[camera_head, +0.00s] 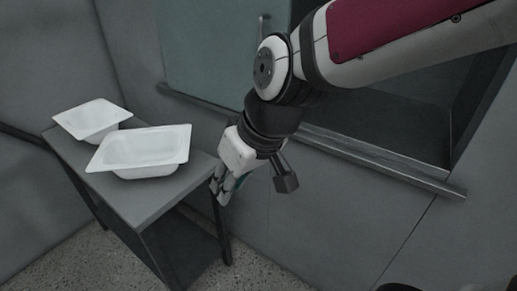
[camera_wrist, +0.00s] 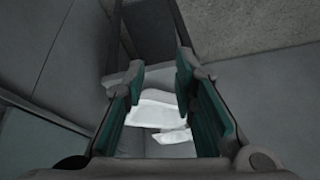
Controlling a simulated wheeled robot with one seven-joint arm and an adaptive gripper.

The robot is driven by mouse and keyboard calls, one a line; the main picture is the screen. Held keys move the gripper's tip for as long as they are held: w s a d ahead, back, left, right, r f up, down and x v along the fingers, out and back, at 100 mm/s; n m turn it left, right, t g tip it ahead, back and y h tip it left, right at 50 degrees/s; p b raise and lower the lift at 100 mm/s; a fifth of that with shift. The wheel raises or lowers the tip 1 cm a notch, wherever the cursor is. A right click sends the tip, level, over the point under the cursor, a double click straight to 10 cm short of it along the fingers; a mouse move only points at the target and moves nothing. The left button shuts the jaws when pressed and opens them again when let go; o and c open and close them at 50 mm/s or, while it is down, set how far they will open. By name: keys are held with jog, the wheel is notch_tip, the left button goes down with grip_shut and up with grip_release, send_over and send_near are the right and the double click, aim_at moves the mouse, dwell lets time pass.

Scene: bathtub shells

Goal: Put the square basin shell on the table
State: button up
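The smaller, squarer-looking shell (camera_head: 92,120) is at the far left end. The larger, longer shell (camera_head: 145,151) is nearer, toward the table's right side. Perspective makes it hard to be sure which is the square one. My gripper (camera_head: 223,190) hangs just right of the table's right edge, fingers pointing down, apart from both shells. In the wrist view my gripper (camera_wrist: 160,66) is open, with green pads and nothing held. White shell surfaces (camera_wrist: 158,112) show beyond and between the fingers.
A grey wall with a ledge (camera_head: 370,160) and a dark recess (camera_head: 400,125) lies behind and right of my arm. A greenish panel (camera_head: 210,50) stands behind the table. Speckled floor (camera_head: 255,262) shows below. Table space between and around the shells is narrow.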

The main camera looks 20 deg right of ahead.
jog(key=s+d+r+m+g+h, duration=0.1)
jog(key=s+d+m, duration=0.1)
jog(key=s+d, duration=0.3)
jog(key=s+d+r+m+g+h, duration=0.1)
jog(key=s+d, duration=0.4)
jog(key=s, duration=0.7)
jog(key=shift+s+r+m+g+h, duration=0.25)
jog(key=shift+s+m+g+h, duration=0.2)
jog(key=shift+m, duration=0.25)
jog(key=shift+w, duration=0.1)
notch_tip(320, 180, up, 16)
jog(key=t+p, duration=0.3)
jog(key=p, duration=1.1)
jog(key=shift+r+p, duration=0.2)
jog(key=shift+p, duration=0.15)
